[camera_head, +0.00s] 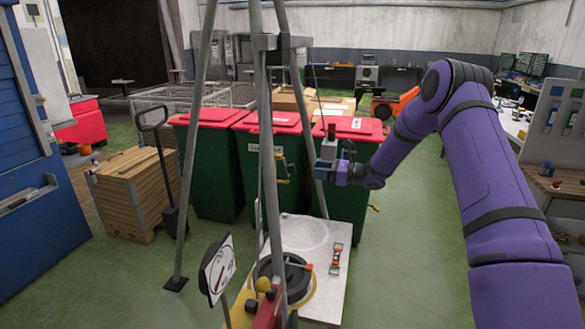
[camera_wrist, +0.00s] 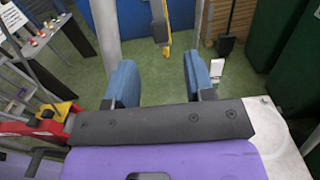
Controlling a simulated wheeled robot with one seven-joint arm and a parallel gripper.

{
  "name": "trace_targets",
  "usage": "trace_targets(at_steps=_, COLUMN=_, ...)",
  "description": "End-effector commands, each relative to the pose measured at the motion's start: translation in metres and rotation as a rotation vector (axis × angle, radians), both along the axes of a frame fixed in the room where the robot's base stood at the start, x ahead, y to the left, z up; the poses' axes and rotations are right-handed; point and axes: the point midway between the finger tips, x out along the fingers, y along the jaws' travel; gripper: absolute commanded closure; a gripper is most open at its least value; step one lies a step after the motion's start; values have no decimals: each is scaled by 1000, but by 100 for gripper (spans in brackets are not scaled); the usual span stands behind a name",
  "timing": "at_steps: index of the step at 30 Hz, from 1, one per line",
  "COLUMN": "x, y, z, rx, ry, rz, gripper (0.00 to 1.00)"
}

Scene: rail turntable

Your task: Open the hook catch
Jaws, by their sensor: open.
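I cannot single out the hook catch with certainty. A small orange and grey fitting (camera_head: 336,258) lies on the pale base plate (camera_head: 325,285) and may be it. Beside it is a dark round turntable (camera_head: 287,276) with a small orange lever (camera_head: 308,267). My gripper (camera_head: 328,174) is above the plate by the tripod legs, pointing left, apart from the fitting. In the wrist view my gripper (camera_wrist: 160,78) shows two blue fingers, open with nothing between them. A dark block with a yellow part (camera_wrist: 160,32) shows beyond the fingers. Catch details are too small to tell.
Grey tripod legs (camera_head: 190,150) stand around the plate. A red part with a yellow knob (camera_head: 263,285) and a round sign (camera_head: 218,268) are at its front. Green bins with red lids (camera_head: 212,165) stand behind. A wooden crate (camera_head: 130,190) is left. Green floor is clear at right.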

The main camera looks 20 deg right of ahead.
Motion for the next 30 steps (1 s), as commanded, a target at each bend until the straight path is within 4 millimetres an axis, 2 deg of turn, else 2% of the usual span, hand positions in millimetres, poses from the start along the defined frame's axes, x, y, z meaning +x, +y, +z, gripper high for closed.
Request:
trace_targets(at_steps=9, x=27, y=50, z=0, rx=-2, ry=-1, rz=4, gripper=51)
trace_targets(at_steps=15, x=41, y=72, z=0, rx=-2, ry=-1, rz=3, gripper=51)
trace_targets(at_steps=21, x=47, y=83, z=0, rx=-3, ry=-1, rz=2, gripper=51)
trace_targets(at_steps=29, x=47, y=84, z=0, rx=-3, ry=-1, rz=2, gripper=51)
trace_targets(at_steps=30, x=47, y=84, z=0, rx=-3, ry=-1, rz=2, gripper=53)
